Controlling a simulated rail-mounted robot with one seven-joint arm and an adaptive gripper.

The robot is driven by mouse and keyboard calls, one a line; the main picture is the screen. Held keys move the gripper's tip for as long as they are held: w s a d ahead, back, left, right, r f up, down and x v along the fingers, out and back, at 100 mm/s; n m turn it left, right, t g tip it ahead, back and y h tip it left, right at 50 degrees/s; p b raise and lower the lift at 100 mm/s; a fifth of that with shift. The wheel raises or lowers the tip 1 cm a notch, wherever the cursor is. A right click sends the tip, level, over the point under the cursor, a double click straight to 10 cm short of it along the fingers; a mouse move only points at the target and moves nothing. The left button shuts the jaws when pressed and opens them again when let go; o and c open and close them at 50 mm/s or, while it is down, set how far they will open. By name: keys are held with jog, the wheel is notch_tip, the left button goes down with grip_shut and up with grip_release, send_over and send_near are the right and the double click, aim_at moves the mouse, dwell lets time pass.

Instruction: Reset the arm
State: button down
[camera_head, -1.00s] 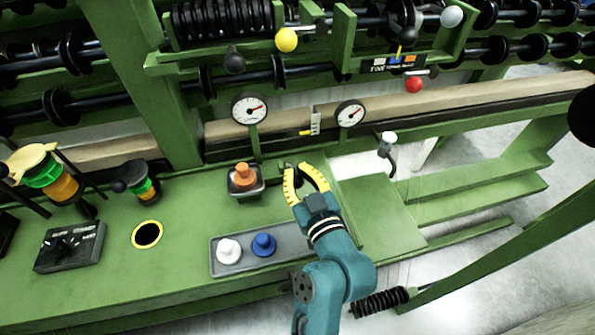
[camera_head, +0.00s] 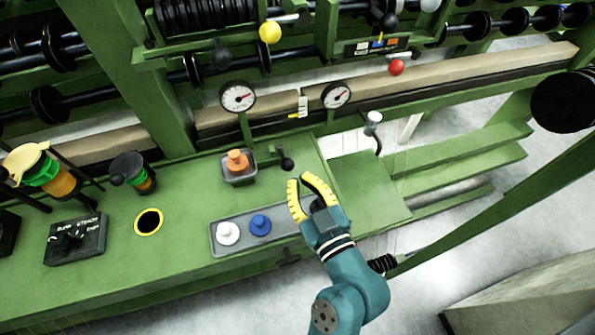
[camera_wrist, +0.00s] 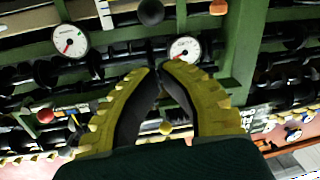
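My gripper (camera_head: 302,180) has yellow toothed fingers and a teal wrist. In the head view it is above the green bench, just right of the grey tray.
The grey tray (camera_head: 219,247) holds a white knob (camera_head: 228,232) and a blue knob (camera_head: 260,225). An orange knob (camera_head: 237,161) sits in a square holder. Two gauges (camera_head: 238,97) and a pale beam (camera_head: 450,88) stand behind. A white-topped lever (camera_head: 374,118) is to the right.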

dwell(0.4)
notch_tip(320, 180, up, 16)
jog(key=w+a+n+t+y+p, duration=0.1)
jog(key=w+a+n+p, duration=0.15)
jog(key=p, duration=0.45)
notch_tip(320, 180, up, 13)
jog(key=s+d+t+h+p, duration=0.1)
jog(key=s+t+p, duration=0.1)
jog(key=p, duration=0.1)
jog(key=s+d+r+m+t+h+p, duration=0.1)
jog(key=s+d+r+m+t+h, duration=0.3)
jog(key=s+d+r+m+h, duration=0.5)
notch_tip(320, 180, up, 39)
jog(key=w+p, duration=0.1)
jog(key=p, duration=3.7)
jog(key=shift+a+m+y, duration=0.25)
jog(key=shift+m+y, duration=0.05)
jog(key=shift+m, duration=0.15)
jog(key=shift+w, duration=0.1)
